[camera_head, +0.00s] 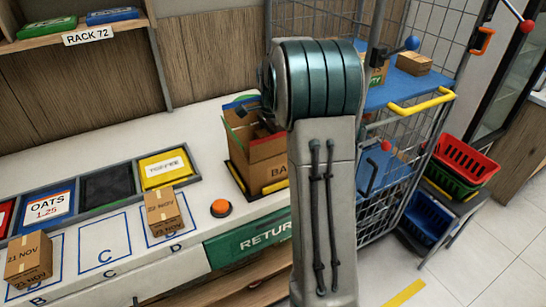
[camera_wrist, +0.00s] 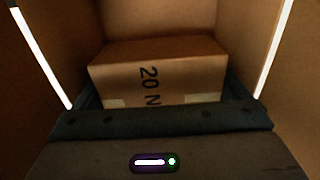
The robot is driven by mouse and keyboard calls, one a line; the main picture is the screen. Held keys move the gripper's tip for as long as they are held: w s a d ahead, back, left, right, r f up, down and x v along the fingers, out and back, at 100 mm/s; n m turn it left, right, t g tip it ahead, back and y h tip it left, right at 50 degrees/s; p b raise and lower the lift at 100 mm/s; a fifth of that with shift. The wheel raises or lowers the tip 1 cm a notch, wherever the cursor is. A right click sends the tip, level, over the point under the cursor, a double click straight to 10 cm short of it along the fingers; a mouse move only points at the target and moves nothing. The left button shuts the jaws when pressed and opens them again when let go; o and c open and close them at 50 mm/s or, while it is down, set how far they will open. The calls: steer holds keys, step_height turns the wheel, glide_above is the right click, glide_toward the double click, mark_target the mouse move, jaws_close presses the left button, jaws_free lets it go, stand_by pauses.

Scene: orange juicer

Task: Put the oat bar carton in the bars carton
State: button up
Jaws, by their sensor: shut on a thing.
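The bars carton (camera_head: 264,160) is an open brown box with "BA" showing on its front, standing on the counter at the right end. My arm reaches over it in the head view, and my gripper is hidden there. In the wrist view my gripper (camera_wrist: 157,98) is shut on a small brown carton (camera_wrist: 158,70) printed "20 N", which I take for the oat bar carton. Brown cardboard walls surround it on both sides and behind, so it is held inside the bars carton. Whether it touches the bottom cannot be told.
An orange button (camera_head: 221,208) sits left of the bars carton. Small cartons dated 22 NOV (camera_head: 164,211) and 21 NOV (camera_head: 29,258) stand on the marked counter squares. A wire trolley (camera_head: 400,125) with blue shelves stands at the right.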

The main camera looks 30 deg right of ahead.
steer(key=shift+f, duration=2.55)
steer(key=shift+f, duration=0.1)
steer(key=o, duration=0.7)
step_height(320, 180, up, 12)
steer(key=shift+r, duration=0.15)
